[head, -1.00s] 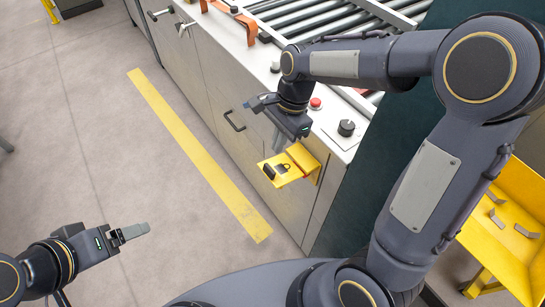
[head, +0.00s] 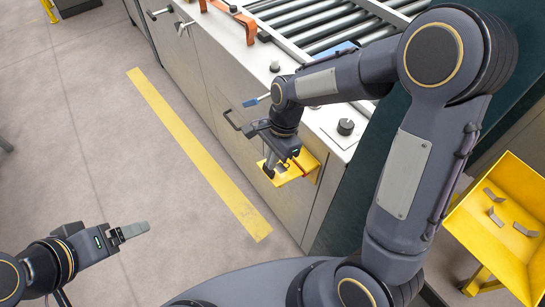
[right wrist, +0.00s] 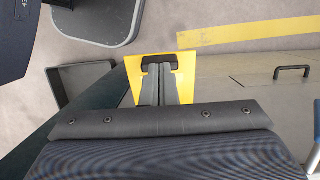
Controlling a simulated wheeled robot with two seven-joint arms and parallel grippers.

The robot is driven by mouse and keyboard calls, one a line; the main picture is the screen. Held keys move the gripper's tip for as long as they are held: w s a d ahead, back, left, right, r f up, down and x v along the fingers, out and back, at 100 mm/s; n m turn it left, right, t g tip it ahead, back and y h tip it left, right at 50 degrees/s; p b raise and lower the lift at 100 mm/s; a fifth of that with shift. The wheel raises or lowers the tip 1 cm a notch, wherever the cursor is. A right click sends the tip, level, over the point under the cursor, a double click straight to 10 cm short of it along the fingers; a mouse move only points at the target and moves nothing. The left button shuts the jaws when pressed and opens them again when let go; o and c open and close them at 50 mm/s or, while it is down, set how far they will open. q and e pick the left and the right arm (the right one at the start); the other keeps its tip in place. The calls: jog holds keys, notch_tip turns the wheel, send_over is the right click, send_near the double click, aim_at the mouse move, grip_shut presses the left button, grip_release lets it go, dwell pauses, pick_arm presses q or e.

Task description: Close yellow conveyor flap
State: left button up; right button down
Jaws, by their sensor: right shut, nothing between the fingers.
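The yellow flap (head: 297,173) juts out from the grey conveyor cabinet's front panel, below the control knob. It looks folded out; its left edge and a dark handle show past my gripper. My right gripper (head: 270,172) is shut and empty, pointing down just over the flap's outer part. In the right wrist view the flap (right wrist: 184,67) lies beyond the closed fingers (right wrist: 157,78), with its dark handle at their tips. I cannot tell whether they touch it. My left gripper (head: 136,231) is at the lower left over bare floor, away from the flap; its fingers look together.
The conveyor rollers (head: 330,25) run along the cabinet top. A black knob (head: 345,127) sits on its corner. A black door handle (head: 232,120) sticks out near my right arm. A yellow bin (head: 500,225) with grey pieces stands at the right.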

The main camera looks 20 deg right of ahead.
jog(key=shift+s+a+f+t+h+b, duration=0.3)
jog(key=shift+a+f+t+h, duration=0.1)
jog(key=shift+a+f+h, duration=0.45)
pick_arm(q)
notch_tip(320, 180, down, 28)
jog(key=b, duration=2.7)
pick_arm(e)
jog(key=d+f+t+h, duration=0.2)
jog(key=f+t+h, duration=0.1)
jog(key=f+h, duration=0.5)
jog(key=w+d+f+t+h, duration=0.1)
jog(key=d+f+t+h, duration=0.1)
jog(key=f+h, duration=0.6)
jog(key=shift+w+t+h, duration=0.2)
jog(key=shift+t+h, duration=0.5)
jog(key=shift+h, duration=0.35)
jog(key=shift+a+f, duration=0.1)
